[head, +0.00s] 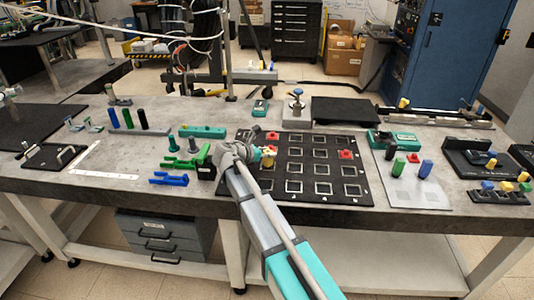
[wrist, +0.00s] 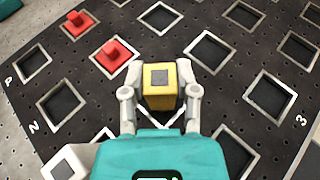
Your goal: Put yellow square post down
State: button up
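A yellow square post (wrist: 160,98) with a dark square on its top stands between the two fingers of my gripper (wrist: 160,88) in the wrist view. The fingers press in from the left and right sides, and the gripper looks shut on it. In the head view the yellow post (head: 268,160) shows at the end of my arm, over the left part of the black grid board (head: 331,178). The board carries several light square frames. Whether the post's bottom touches the board is hidden by the gripper.
Two red pegged squares (wrist: 112,54) (wrist: 77,22) sit in frames up and left of the post. A white block (wrist: 66,163) is at lower left. In the head view, green and blue parts (head: 185,163) lie left of the board. Many frames are empty.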

jog(key=o, duration=0.4)
jog(key=shift+r, duration=0.1)
jog(key=shift+r, duration=0.15)
jog(key=p+v, duration=0.5)
jog(key=v, duration=0.7)
dwell(0.5)
